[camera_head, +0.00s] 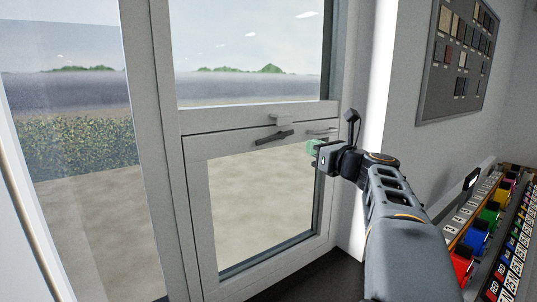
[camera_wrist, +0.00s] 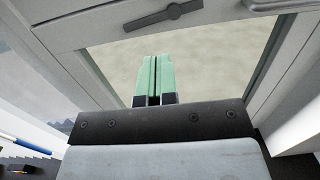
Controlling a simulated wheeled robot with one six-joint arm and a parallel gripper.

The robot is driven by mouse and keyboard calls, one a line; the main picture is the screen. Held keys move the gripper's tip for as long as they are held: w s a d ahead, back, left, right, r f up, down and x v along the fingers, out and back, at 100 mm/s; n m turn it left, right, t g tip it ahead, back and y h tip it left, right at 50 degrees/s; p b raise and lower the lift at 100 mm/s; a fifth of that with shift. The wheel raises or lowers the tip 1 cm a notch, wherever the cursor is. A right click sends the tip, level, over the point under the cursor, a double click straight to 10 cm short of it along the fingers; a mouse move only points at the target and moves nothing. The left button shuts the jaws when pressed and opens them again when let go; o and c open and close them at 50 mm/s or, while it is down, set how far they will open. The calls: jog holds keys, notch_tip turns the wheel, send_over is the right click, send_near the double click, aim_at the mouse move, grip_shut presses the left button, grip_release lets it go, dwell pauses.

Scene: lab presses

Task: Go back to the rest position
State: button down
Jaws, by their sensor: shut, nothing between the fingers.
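My gripper (camera_head: 314,147) is at the end of my arm, in front of the upper right part of the lower window sash in the head view. Its green fingers are together with nothing between them in the wrist view (camera_wrist: 152,80). A dark window handle (camera_head: 273,137) is on the sash's top rail, left of my gripper and apart from it. The handle lies nearly level, slightly tilted, and also shows at the top of the wrist view (camera_wrist: 165,15). The sash (camera_head: 205,222) appears to sit in its frame.
A wall with a sample board (camera_head: 458,55) stands to the right. Below it is a bench rack (camera_head: 490,235) with colored blocks and tiles, close to my arm. A tall glass pane (camera_head: 75,120) is at the left. A pale bar (camera_head: 28,215) runs along the left edge.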

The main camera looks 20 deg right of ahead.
jog(key=s+a+f+n+g, duration=0.2)
jog(key=a+f+n+g, duration=0.15)
jog(key=f+n, duration=0.5)
jog(key=s+a+f+n+g, duration=0.2)
jog(key=f+n+g, duration=0.3)
jog(key=f+n, duration=0.3)
jog(key=s+a+f+n+g+h, duration=0.3)
jog(key=s+a+f+n+g, duration=0.3)
jog(key=s+a+f+n, duration=0.7)
jog(key=a+f+n, duration=0.1)
jog(key=n, duration=0.3)
jog(key=shift+s+f, duration=0.2)
jog(key=shift+s, duration=0.05)
jog(key=c, duration=1.8)
grip_release()
jog(key=shift+a+n, duration=0.1)
jog(key=shift+n, duration=0.15)
jog(key=shift+c, duration=0.2)
